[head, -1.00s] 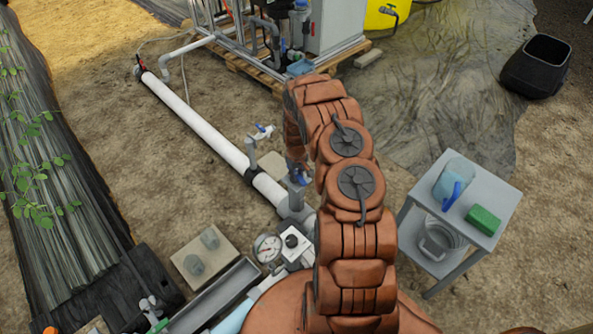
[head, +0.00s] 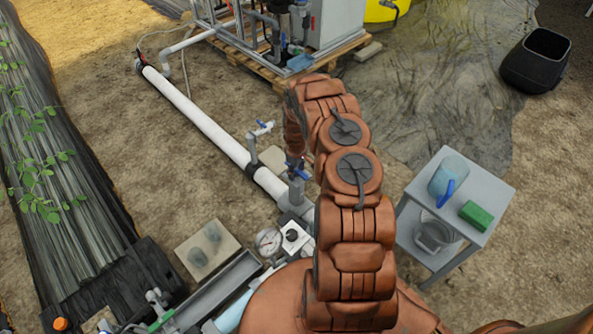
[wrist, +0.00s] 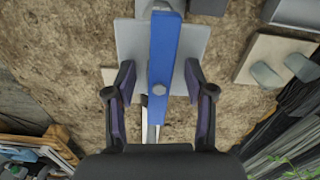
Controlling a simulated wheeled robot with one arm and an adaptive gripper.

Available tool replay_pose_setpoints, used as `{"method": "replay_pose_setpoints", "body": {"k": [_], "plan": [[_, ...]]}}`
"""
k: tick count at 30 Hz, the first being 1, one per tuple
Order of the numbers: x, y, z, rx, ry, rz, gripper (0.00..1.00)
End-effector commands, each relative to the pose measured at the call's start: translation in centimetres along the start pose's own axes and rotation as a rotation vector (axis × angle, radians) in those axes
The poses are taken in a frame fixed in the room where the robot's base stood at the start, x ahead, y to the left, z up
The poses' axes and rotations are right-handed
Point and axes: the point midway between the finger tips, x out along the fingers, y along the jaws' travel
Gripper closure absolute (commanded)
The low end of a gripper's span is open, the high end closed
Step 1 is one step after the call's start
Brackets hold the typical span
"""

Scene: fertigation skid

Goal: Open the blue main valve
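The blue main valve's handle (wrist: 163,65) is a long flat blue bar with a bolt, upright in the wrist view. My gripper (wrist: 159,75) is open, with one dark finger on each side of the bar and gaps visible between. In the head view a blue handle (head: 297,172) sits on a grey valve on the white pipe (head: 205,122), just below my arm's end. My fingers are mostly hidden there by the arm. How deep the bar lies between the fingers I cannot tell.
A small tap with a blue lever (head: 263,128) stands farther along the pipe. A pressure gauge (head: 268,241) and a slab (head: 186,252) with two grey lumps are nearer. A grey side table (head: 482,180) holds a jug (head: 447,175) and green sponge (head: 477,215). A black bin (head: 535,62) stands far right.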

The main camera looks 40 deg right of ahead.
Motion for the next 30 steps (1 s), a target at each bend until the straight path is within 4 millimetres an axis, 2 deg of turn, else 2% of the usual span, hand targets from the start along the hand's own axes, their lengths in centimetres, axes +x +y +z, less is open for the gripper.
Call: {"method": "replay_pose_setpoints", "body": {"k": [11,30], "plan": [[-0.6,0.0,0.0,0.002,0.000,0.000,0.44],[-8.1,0.0,0.1,0.003,-0.001,-0.001,0.44]]}}
